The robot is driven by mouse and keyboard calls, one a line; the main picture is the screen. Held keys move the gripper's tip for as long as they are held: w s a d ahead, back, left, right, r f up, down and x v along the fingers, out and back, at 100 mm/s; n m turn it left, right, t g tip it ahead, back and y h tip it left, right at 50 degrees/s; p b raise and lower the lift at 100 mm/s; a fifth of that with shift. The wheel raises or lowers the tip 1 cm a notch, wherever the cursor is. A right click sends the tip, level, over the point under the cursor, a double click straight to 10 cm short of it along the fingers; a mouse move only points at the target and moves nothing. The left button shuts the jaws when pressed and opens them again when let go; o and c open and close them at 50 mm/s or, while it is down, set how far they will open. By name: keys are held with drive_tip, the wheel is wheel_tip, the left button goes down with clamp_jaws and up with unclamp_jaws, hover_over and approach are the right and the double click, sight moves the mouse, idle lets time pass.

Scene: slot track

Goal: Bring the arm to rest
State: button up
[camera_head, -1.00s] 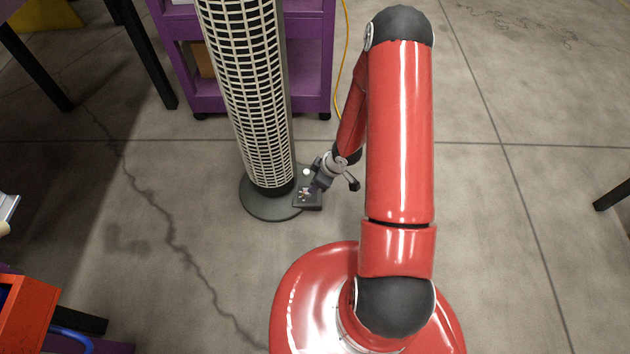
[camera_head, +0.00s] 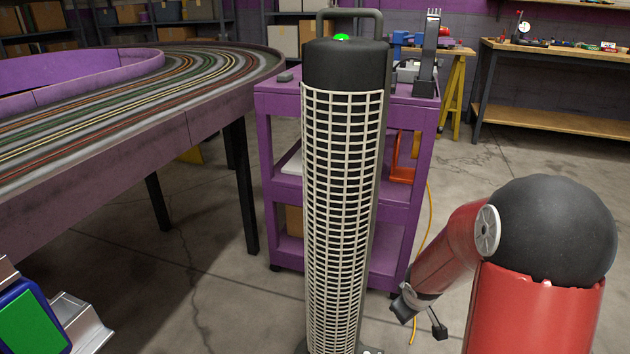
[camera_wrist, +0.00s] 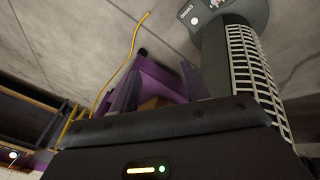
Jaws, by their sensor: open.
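My red arm is folded at the lower right in the head view, with its forearm angled down to the left. My gripper (camera_head: 405,308) hangs at the forearm's lower end, just right of the tower fan (camera_head: 340,190), with a visible gap between them. It looks small and dark there, and its fingertips are hard to make out. The jaws are open and I see nothing held. In the wrist view, a dark housing with small lights (camera_wrist: 146,170) fills the bottom. The fan shows there at the upper right, with its base (camera_wrist: 232,28) at the top.
A purple cart (camera_head: 283,228) stands behind the fan. A slot track table (camera_head: 150,110) is on the left, and a workbench (camera_head: 555,118) stands at the back right. A yellow cable (camera_head: 430,215) lies on the floor.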

drive_tip(key=s+r+m+h+p, duration=0.1)
drive_tip(key=s+r+m, duration=0.15)
drive_tip(key=r, duration=0.85)
drive_tip(key=s+a+r+m+y+p, duration=0.1)
drive_tip(key=s+a+r, duration=0.3)
drive_tip(key=s+r, duration=0.4)
drive_tip(key=s+a+r+m+t+y+p, duration=0.1)
drive_tip(key=s+a+r+m+p, duration=0.2)
drive_tip(key=s+r, duration=0.6)
drive_tip(key=s, duration=0.2)
drive_tip(key=shift+s+a, duration=0.35)
drive_tip(key=shift+s, duration=0.05)
